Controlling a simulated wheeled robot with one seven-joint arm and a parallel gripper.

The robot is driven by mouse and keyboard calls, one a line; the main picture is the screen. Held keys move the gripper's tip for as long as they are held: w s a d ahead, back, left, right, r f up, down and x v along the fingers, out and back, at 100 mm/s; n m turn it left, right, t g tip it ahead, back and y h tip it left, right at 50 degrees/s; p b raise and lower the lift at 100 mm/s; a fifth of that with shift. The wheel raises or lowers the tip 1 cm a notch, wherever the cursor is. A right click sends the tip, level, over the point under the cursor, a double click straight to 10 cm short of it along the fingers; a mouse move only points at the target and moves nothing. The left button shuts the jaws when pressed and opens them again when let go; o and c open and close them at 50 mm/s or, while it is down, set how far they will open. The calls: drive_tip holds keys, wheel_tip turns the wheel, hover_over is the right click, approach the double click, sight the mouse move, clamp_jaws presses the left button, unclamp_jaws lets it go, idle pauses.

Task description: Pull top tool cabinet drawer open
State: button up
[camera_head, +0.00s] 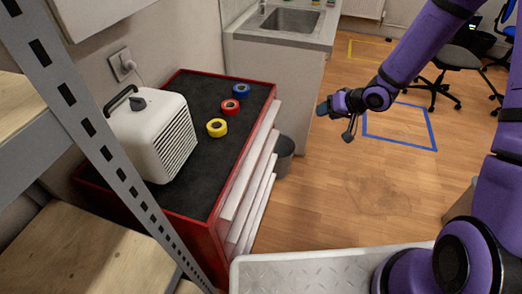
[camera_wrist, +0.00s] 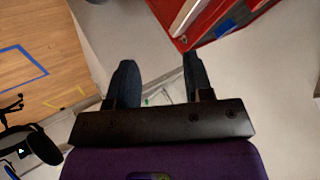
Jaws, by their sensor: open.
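The red tool cabinet (camera_head: 185,207) stands against the left wall in the head view, with a dark top mat and several pale drawer fronts facing right. Its top drawer (camera_head: 249,160) is the uppermost pale front and looks flush with the others. In the wrist view, part of the red cabinet (camera_wrist: 208,22) shows at the top. My gripper (camera_head: 336,120) is raised over the floor, to the right of the cabinet and apart from it. In the wrist view its two dark fingers (camera_wrist: 158,65) are spread with nothing between them.
On the cabinet are a white heater (camera_head: 150,135) and blue (camera_head: 241,90), red (camera_head: 230,107) and yellow (camera_head: 217,128) tape rolls. A dark bin (camera_head: 284,155) stands beyond the drawers, near the sink counter (camera_head: 285,48). A metal shelf post (camera_head: 85,120) is at left. Floor right of the drawers is clear.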

drive_tip(key=s+a+f+m+g+y, duration=0.1)
drive_tip(key=s+a+f+m+y, duration=0.15)
drive_tip(key=a+f+y, duration=0.45)
drive_tip(key=m+y, duration=0.3)
drive_tip(key=y, duration=0.1)
approach(261, 151)
drive_tip(key=shift+n+t, duration=0.25)
drive_tip(key=shift+t, duration=0.15)
drive_tip(key=x, duration=0.7)
drive_tip(key=f+x, duration=0.1)
drive_tip(key=x, duration=0.2)
drive_tip(key=shift+w, duration=0.3)
drive_tip(key=shift+c, duration=0.5)
drive_tip(key=shift+f, duration=0.1)
clamp_jaws()
